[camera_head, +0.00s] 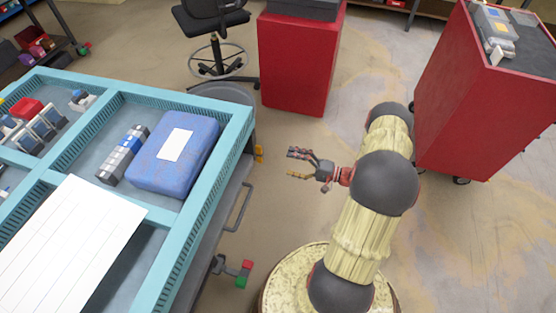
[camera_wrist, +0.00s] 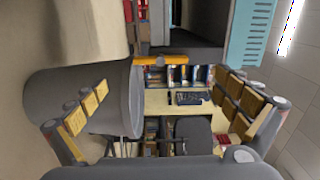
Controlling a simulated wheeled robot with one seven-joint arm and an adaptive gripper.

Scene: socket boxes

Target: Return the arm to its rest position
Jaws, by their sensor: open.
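My gripper (camera_head: 300,165) is in the middle of the head view, over the open floor to the right of the teal-edged workbench. It points left toward the bench and touches nothing. Its two fingers are spread apart with nothing between them. In the wrist view my gripper (camera_wrist: 165,115) also shows open, with fingers at the left and right. My arm is bent, rising from its base at the bottom of the head view and curving back to the gripper.
The workbench (camera_head: 240,130) holds a blue box (camera_head: 150,172), a grey socket strip (camera_head: 123,155) and a white sheet (camera_head: 70,240). Red cabinets stand behind (camera_head: 298,65) and at right (camera_head: 480,110). A black chair (camera_head: 212,20) stands at the back.

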